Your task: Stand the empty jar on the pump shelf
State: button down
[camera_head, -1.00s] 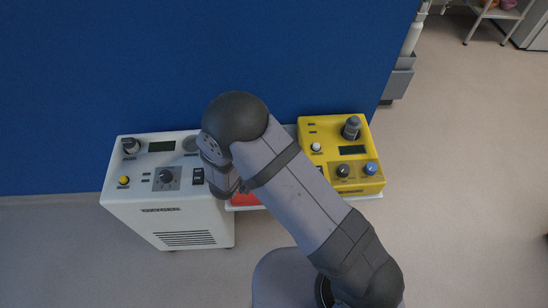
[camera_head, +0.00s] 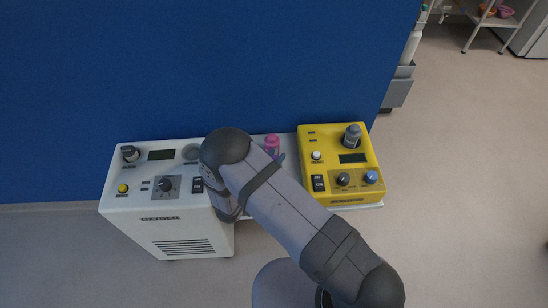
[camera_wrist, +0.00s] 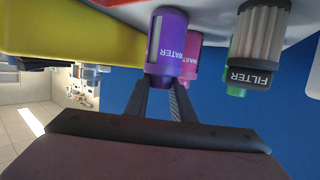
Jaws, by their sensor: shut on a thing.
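In the wrist view my gripper (camera_wrist: 160,98) is shut at the end of a purple jar (camera_wrist: 167,48) whose label seems to read WATER. The view is upside down, so the jar's base points up in the picture, by the pale shelf (camera_wrist: 215,8). I cannot tell whether it touches the shelf. A pink jar (camera_wrist: 192,62), its label partly hidden, stands close behind it. In the head view a pink jar (camera_head: 272,145) shows between the two machines. My arm hides the gripper there.
A ribbed jar labelled FILTER (camera_wrist: 258,45) stands beside the pink jar, with a green thing (camera_wrist: 236,92) behind. A white machine (camera_head: 150,190) and a yellow machine (camera_head: 333,190) flank the jar space. A blue panel (camera_head: 200,65) closes the back.

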jog(key=shift+f, duration=0.15)
jog(key=c, duration=1.5)
grip_release()
jog(key=shift+a+r, duration=0.1)
jog(key=shift+r, duration=0.1)
jog(key=v, duration=1.2)
